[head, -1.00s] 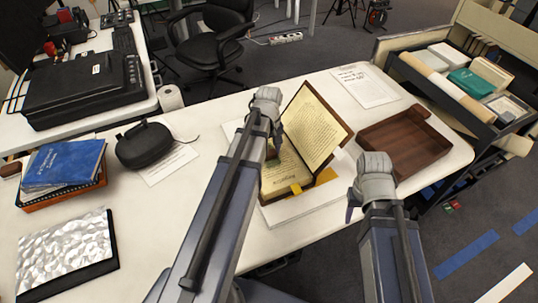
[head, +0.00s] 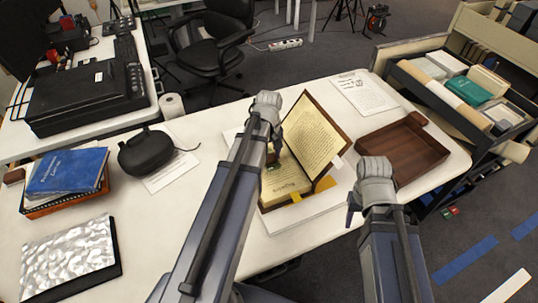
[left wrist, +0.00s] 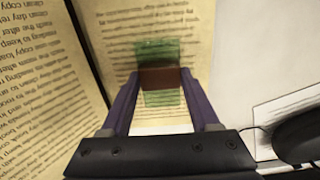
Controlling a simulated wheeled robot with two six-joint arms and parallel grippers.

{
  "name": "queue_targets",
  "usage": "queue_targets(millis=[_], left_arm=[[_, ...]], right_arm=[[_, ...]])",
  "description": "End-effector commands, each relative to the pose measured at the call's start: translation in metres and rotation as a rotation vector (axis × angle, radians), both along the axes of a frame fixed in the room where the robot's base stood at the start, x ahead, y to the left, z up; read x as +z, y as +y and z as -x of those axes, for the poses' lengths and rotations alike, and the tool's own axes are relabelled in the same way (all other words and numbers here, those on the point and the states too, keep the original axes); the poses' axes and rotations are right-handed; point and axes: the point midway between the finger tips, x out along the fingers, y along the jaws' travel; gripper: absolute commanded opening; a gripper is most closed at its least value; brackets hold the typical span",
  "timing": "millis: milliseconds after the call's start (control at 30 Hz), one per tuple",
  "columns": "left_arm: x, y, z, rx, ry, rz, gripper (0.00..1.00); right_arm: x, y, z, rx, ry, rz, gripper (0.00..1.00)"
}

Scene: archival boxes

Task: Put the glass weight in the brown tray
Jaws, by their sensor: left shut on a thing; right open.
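The glass weight (left wrist: 158,76) is a green see-through block with a brown band across its middle, seen over a printed page in the left wrist view. My left gripper (left wrist: 158,90) is shut on it, one finger at each side. In the head view my left gripper (head: 271,152) is over the open book, and its arm hides most of the weight. I cannot tell whether the weight touches the page. The brown tray (head: 405,155) lies empty at the table's right end. My right gripper (head: 353,205) is open and empty in front of the tray.
The open book (head: 315,135) stands between my left gripper and the tray, its right side raised. A printed sheet (head: 363,92) lies behind. A black case (head: 146,152), a blue book (head: 65,170) and a silvery panel (head: 68,255) are at left. A loaded cart (head: 480,95) stands right.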

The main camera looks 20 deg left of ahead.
Motion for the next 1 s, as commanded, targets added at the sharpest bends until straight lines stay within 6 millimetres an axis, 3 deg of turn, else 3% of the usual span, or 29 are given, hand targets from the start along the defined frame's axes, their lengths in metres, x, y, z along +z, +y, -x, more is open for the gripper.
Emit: queue_targets(millis=[33, 433, 1000], left_arm=[[0.014, 0.000, 0.000, 0.000, 0.000, 0.000, 0.00], [0.072, 0.000, 0.000, 0.000, 0.000, 0.000, 0.00], [0.080, 0.000, 0.000, 0.000, 0.000, 0.000, 0.00]], right_arm=[[0.014, 0.000, 0.000, 0.000, 0.000, 0.000, 0.50], [0.072, 0.000, 0.000, 0.000, 0.000, 0.000, 0.50], [0.080, 0.000, 0.000, 0.000, 0.000, 0.000, 0.50]])
